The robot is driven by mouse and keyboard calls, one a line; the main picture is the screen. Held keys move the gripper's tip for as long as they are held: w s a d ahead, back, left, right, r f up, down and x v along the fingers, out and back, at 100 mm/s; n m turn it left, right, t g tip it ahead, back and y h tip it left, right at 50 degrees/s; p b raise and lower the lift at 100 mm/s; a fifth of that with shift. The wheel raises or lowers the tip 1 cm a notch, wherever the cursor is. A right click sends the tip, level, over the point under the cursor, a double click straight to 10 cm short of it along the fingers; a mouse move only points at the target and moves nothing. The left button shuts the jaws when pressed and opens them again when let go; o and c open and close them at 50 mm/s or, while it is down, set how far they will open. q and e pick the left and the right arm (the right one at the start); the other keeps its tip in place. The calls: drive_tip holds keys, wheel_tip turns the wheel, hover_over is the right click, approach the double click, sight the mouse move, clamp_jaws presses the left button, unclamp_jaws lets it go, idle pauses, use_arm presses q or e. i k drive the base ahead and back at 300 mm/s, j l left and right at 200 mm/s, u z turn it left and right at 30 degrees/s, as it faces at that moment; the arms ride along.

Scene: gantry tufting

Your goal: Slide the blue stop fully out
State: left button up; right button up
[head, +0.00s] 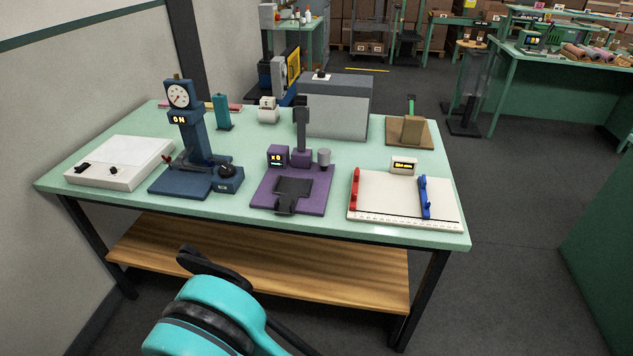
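The blue stop (424,198) is a narrow upright bar on the right part of a white measuring board (390,209). A ruled scale runs along the board's front edge. A red stop (354,188) stands at the board's left edge, with bare white surface between the two stops. A small display box (403,166) with a lit readout stands at the board's back. A teal arm of mine, seemingly the left, shows at the bottom with dark gripper parts (215,268) in front of the table, well away from the board. Its fingertips are not clear. My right gripper is not visible.
A purple fixture (290,199) stands left of the board, and a blue dial gauge stand (183,185) farther left. A white panel box (119,160) is at the table's left end. A grey box (335,107) and a brown block (411,131) stand behind. A wooden shelf (260,262) lies below.

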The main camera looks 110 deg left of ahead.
sight(421, 179)
drive_tip(key=u, duration=2.85)
